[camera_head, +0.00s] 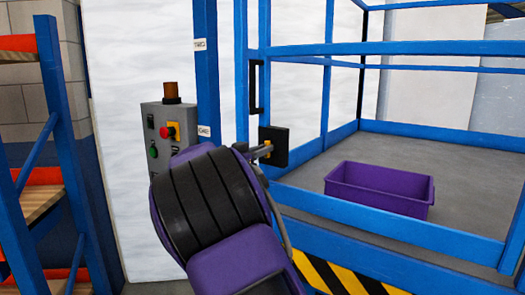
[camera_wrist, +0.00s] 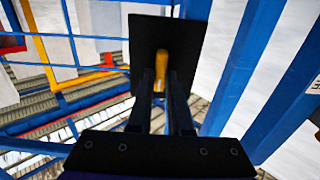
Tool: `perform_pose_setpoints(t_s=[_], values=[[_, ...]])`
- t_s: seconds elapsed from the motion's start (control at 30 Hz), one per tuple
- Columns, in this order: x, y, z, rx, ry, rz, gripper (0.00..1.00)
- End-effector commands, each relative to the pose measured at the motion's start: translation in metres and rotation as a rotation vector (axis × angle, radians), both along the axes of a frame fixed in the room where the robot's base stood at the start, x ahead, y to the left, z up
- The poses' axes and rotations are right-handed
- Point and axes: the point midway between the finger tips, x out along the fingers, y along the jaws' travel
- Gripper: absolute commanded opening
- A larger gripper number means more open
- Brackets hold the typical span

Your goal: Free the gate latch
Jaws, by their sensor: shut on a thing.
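The gate latch is a black plate (camera_head: 279,146) with a small yellow-orange knob, fixed to the blue gate frame right of the post. My gripper (camera_head: 266,150) reaches it from the left, and its fingers are at the knob. In the wrist view the black plate (camera_wrist: 148,50) fills the upper middle, with the yellow-orange knob (camera_wrist: 161,78) standing between my two dark fingers. My gripper (camera_wrist: 161,88) is shut on the knob. The fingers hide part of the knob. My purple and black arm covers the area below and left of the latch in the head view.
A black vertical handle (camera_head: 257,87) is on the gate above the latch. A grey control box (camera_head: 160,150) with a red button stands left of the blue post (camera_head: 206,70). A purple crate (camera_head: 379,188) rests on the floor inside the blue-railed enclosure. Blue shelving (camera_head: 58,90) is at far left.

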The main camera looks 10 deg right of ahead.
Motion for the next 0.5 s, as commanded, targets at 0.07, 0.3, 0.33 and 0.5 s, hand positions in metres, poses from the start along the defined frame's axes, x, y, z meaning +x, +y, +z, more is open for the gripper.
perform_pose_setpoints(t_s=[0.07,0.3,0.33,0.5], values=[[-0.0001,0.0000,-0.0001,0.001,-0.001,0.000,0.00],[-0.0002,-0.0004,0.0001,0.027,-0.027,0.000,0.00],[-0.0003,-0.0003,0.0000,0.035,-0.035,0.000,0.00],[-0.0007,-0.0013,-0.0004,0.105,-0.102,-0.001,0.00]])
